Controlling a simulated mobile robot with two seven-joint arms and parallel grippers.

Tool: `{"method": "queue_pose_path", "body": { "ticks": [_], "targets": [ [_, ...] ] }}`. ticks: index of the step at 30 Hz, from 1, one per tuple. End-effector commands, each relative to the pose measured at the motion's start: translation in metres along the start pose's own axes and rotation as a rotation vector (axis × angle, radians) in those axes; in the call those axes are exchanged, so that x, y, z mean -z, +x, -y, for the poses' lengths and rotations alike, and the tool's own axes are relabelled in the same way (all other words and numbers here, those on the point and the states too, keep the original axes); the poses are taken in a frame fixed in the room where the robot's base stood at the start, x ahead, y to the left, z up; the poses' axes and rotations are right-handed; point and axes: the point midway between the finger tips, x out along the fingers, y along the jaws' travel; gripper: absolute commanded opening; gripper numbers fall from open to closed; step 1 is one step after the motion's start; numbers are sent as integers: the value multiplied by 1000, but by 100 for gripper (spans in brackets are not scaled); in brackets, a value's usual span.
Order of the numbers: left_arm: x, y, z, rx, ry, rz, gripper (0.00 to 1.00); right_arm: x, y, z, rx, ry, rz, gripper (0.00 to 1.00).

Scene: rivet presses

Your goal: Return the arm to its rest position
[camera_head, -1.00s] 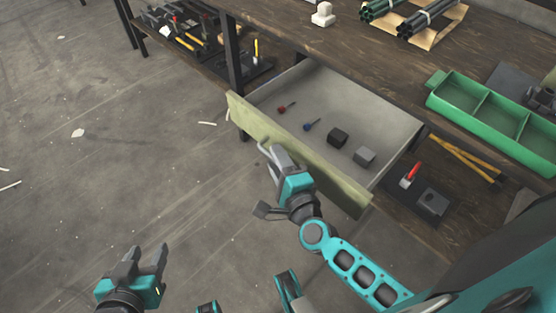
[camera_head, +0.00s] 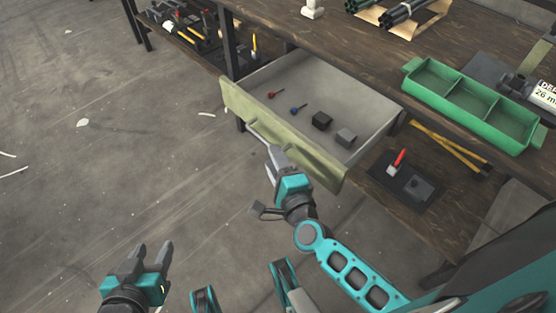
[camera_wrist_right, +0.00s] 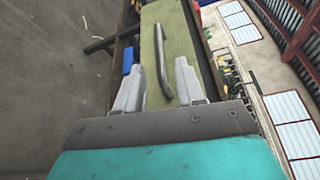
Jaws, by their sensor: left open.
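My left gripper (camera_head: 154,249) is open and empty above the floor at the lower left of the head view. My right gripper (camera_head: 271,153) is close to the front of the open drawer (camera_head: 283,137). In the right wrist view its two fingers (camera_wrist_right: 158,85) stand apart. The drawer's bar handle (camera_wrist_right: 161,60) shows between and beyond them, closer to the right finger. I cannot tell whether a finger touches the handle. In the head view the gripper partly hides the handle.
The drawer holds a red-headed piece (camera_head: 272,94), a blue-headed piece (camera_head: 295,111), a black block (camera_head: 321,120) and a grey block (camera_head: 346,137). A green divided tray (camera_head: 406,84) sits on the workbench (camera_head: 360,55). The floor left of the drawer is mostly clear.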

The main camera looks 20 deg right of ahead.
Motion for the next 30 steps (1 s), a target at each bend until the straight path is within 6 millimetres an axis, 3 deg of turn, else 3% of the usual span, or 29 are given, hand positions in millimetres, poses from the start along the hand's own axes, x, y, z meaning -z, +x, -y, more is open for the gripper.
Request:
{"method": "queue_pose_path", "body": {
  "ticks": [20,25,30],
  "targets": [
    [5,2,3,2,12,-10,48,-3,-2,1,-3,-34,18,38],
    [4,2,4,2,15,-9,48,-20,-18,4,-26,-333,151,38],
    [4,2,4,2,15,-8,48,-32,-52,-5,-86,-908,356,38]
  ]
}}
